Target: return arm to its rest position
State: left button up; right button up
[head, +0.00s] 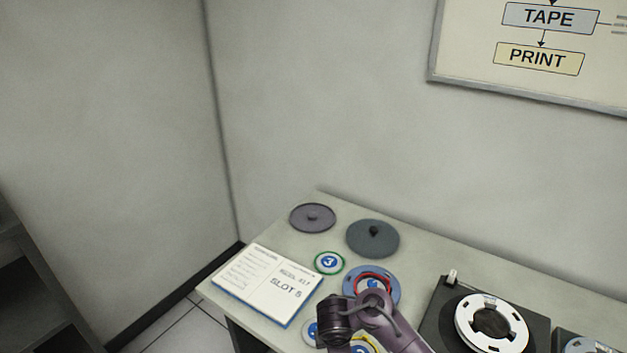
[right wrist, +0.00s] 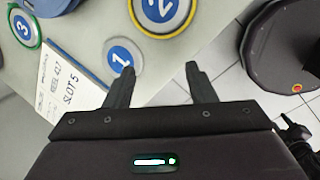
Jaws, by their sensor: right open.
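My right arm (head: 372,318) comes in at the bottom of the head view, over the front of the table; its gripper fingers are not clear there. In the right wrist view my right gripper (right wrist: 162,88) is open, with nothing between its two black fingers. Its left fingertip overlaps the disc marked 1 (right wrist: 122,55) in the picture; I cannot tell how high above the table it is.
The table (head: 318,213) holds an open book reading SLOT 5 (head: 268,284), a green-rimmed disc marked 3 (head: 329,262), a grey disc (head: 373,238), a dark disc (head: 312,217) and a tape reel (head: 464,322) on a black unit. Floor (right wrist: 228,52) shows beyond the table edge.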

jog(key=s+d+r+m+y, duration=0.1)
jog(key=s+d+r+m, duration=0.4)
jog(key=s+d+m, duration=0.35)
jog(key=s+d+r+m, duration=0.55)
jog(key=s+m, duration=0.45)
jog(key=s, duration=0.2)
notch_tip(320, 180, down, 32)
jog(key=b, duration=0.4)
pick_arm(q)
notch_tip(320, 180, down, 8)
jog(key=b, duration=0.4)
pick_arm(e)
jog(key=s+d+f+g, duration=0.1)
jog(key=s+d+f, duration=0.1)
jog(key=s+f, duration=0.8)
jog(key=s+d+f+n+g, duration=0.1)
jog(key=s+f, duration=1)
jog(key=f, duration=0.3)
jog(key=shift+s+d+f, duration=0.2)
jog(key=shift+d+f, duration=0.15)
